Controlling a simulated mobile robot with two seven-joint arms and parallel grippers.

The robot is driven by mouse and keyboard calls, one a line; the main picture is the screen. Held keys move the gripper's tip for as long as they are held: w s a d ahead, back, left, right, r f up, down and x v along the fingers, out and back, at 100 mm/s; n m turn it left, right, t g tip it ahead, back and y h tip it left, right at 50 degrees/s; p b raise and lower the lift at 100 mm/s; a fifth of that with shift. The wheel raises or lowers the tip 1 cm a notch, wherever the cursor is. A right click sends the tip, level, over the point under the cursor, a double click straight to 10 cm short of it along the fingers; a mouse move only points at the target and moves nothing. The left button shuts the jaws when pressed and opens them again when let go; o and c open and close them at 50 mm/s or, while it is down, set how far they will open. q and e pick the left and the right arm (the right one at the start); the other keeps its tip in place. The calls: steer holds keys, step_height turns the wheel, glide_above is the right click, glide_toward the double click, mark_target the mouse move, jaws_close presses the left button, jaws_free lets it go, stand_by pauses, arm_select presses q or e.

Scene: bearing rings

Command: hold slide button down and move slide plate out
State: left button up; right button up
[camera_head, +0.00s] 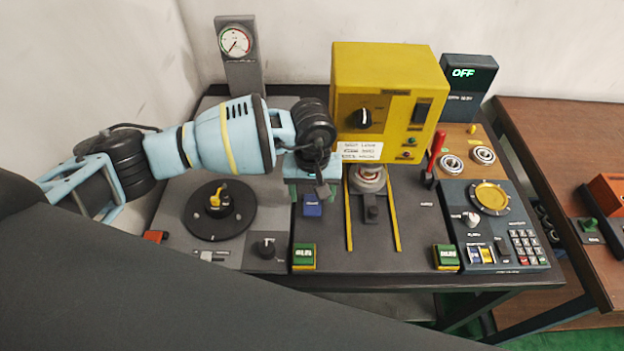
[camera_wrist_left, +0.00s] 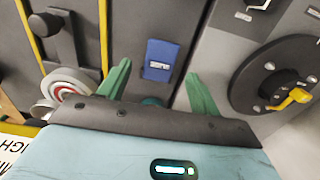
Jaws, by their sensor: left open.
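The blue button (camera_head: 312,207) sits on the dark panel, left of two yellow rails. It also shows in the left wrist view (camera_wrist_left: 161,59), between my fingers. My left gripper (camera_head: 313,193) is open and empty, its green fingers either side of the button in the picture. I cannot tell how far above the panel they are. The slide plate with its dark knob (camera_head: 373,211) lies between the rails, with a round metal ring (camera_head: 368,178) at its far end. Plate knob (camera_wrist_left: 52,24) and ring (camera_wrist_left: 68,85) also show in the left wrist view. My right gripper is not in view.
A yellow box (camera_head: 385,90) stands behind the rails. A black dial with a yellow handle (camera_head: 216,205) lies left of the button. Green buttons (camera_head: 304,257) (camera_head: 446,257) sit at the front edge. A red-handled lever (camera_head: 436,155) stands to the right.

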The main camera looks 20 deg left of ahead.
mark_target(312, 205)
arm_select(q)
steer(key=shift+f, duration=1.05)
steer(key=c, duration=1)
